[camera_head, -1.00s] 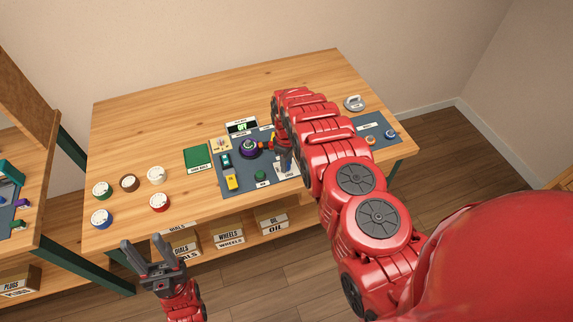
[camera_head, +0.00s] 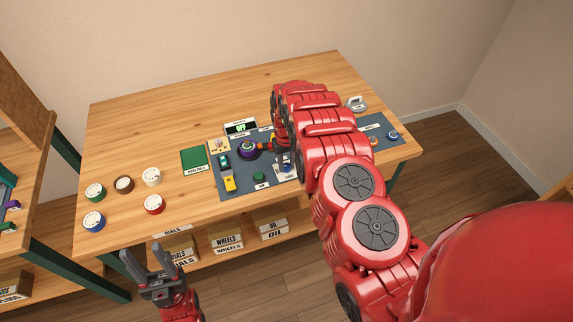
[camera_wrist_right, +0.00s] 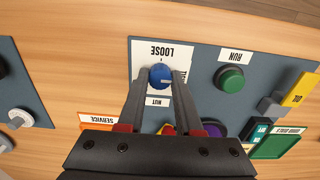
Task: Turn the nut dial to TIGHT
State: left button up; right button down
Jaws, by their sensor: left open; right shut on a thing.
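The nut dial is a small blue knob (camera_wrist_right: 160,74) with a pale pointer line, on a white plate reading LOOSE (camera_wrist_right: 178,52) in the right wrist view. My right gripper (camera_wrist_right: 160,80) is shut on the blue knob, one finger on each side. In the head view my right arm partly hides this spot on the panel (camera_head: 230,188). My left gripper (camera_head: 149,261) is open and empty in front of the table's front edge.
A green RUN button (camera_wrist_right: 231,79) and a yellow block (camera_wrist_right: 299,90) sit beside the dial. A purple-rimmed dial (camera_head: 248,150) and a display (camera_head: 240,128) stand behind. Several loose dials, including a red one (camera_head: 154,204), lie at the table's left.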

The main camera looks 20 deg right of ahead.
aim_at(286, 165)
dwell(0.3)
jog(key=c, duration=0.6)
grip_release()
jog(key=shift+r, duration=0.1)
jog(key=shift+r, duration=0.2)
notch_tip(286, 165, up, 4)
jog(key=shift+w+b, duration=0.1)
jog(key=shift+b, duration=0.75)
notch_tip(286, 165, up, 3)
jog(key=shift+f+p, duration=0.1)
jog(key=shift+p, duration=0.55)
notch_tip(286, 165, up, 10)
jog(key=p, duration=0.9)
